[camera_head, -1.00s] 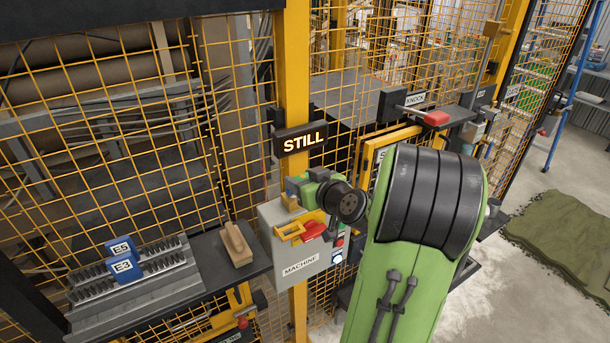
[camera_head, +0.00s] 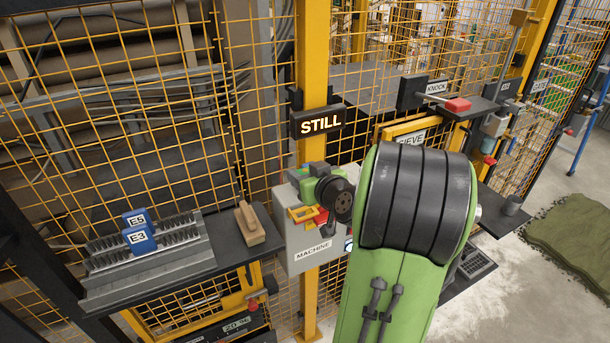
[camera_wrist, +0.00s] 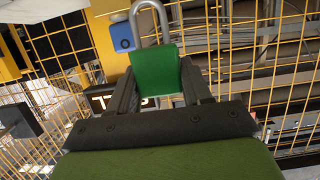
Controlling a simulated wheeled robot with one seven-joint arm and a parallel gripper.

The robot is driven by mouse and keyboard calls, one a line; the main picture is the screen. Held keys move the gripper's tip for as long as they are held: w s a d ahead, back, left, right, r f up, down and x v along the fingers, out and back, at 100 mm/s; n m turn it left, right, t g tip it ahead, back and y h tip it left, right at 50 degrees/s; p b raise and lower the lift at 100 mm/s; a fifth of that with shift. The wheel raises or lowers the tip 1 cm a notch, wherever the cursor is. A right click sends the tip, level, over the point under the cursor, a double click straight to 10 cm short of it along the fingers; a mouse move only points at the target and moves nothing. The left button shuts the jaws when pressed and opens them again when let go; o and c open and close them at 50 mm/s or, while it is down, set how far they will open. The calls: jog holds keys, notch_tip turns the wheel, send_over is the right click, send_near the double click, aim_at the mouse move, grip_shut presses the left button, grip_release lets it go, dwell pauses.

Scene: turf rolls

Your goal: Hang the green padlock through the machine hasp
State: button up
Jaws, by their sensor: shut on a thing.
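The green padlock (camera_wrist: 153,74) is between my gripper's (camera_wrist: 157,80) two dark fingers in the wrist view. Its grey metal shackle (camera_wrist: 150,8) points up and runs out of the top of the picture. My gripper is shut on the padlock's body. In the head view my wrist (camera_head: 340,195) is in front of the upper part of the grey machine box (camera_head: 318,258). A yellow hasp-like bracket (camera_head: 300,214) with a red part beside it shows on that box. My wrist partly hides this area, and I cannot tell whether the shackle touches the hasp.
A lit STILL sign (camera_head: 318,121) hangs on the yellow post above the box. On the left a shelf holds a wooden block (camera_head: 249,222) and blue tags marked E5 and E3 (camera_head: 138,236). A KNOCK lever with a red handle (camera_head: 457,104) is at the right. Wire mesh stands behind.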

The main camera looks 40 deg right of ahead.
jog(key=shift+f+b, duration=1.55)
jog(key=shift+f, duration=0.15)
jog(key=shift+a+r, duration=0.1)
jog(key=shift+b, duration=1.05)
jog(key=shift+f+b, duration=2.65)
jog(key=shift+b, duration=0.45)
jog(key=o, duration=1.2)
jog(key=shift+r, duration=0.1)
jog(key=shift+s, duration=0.15)
